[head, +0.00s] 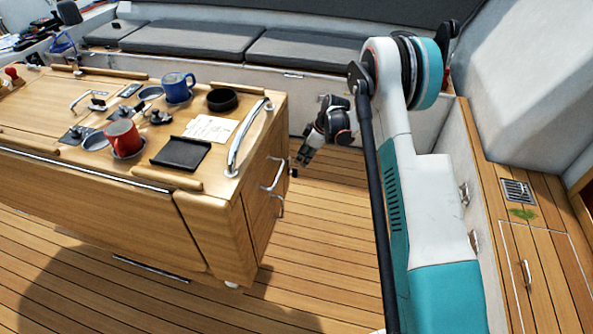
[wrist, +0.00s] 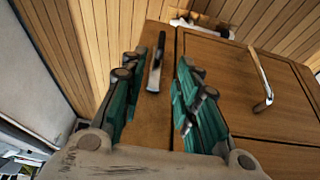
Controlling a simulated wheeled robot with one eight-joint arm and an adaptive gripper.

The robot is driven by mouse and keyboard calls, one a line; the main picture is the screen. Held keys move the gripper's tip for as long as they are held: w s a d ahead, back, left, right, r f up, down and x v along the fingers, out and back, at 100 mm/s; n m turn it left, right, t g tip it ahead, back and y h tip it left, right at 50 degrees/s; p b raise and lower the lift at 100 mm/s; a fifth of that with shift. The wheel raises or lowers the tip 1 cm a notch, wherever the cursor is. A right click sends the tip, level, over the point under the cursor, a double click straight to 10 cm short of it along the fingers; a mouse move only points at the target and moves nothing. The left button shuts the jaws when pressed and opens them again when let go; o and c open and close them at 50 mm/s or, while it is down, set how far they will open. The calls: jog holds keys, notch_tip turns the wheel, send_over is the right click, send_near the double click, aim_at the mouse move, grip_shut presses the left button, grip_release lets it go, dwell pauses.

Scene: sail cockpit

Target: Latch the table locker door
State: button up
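The table locker door (head: 257,212) is on the right end of the wooden table. It also shows in the wrist view (wrist: 225,75), where it looks flush with the frame beside it, with a dark seam between them. A metal latch lever (wrist: 154,75) with a black end sits on the wooden strip left of the seam. A silver bar handle (wrist: 262,85) is on the door. My gripper (wrist: 158,66) is open and empty, its green fingers appearing on either side of the latch lever. In the head view my gripper (head: 304,156) is just beyond the table's right end. Contact with the lever cannot be told.
The table top (head: 60,100) holds a red mug (head: 122,136), a blue mug (head: 177,88), a black bowl (head: 222,99) and a dark tray (head: 180,153). Cushioned benches (head: 190,40) run behind. Plank floor (head: 325,230) is clear right of the table.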

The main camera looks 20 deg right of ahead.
aim_at(293, 168)
jog(key=b+x, duration=0.2)
jog(key=x, duration=0.6)
grip_shut()
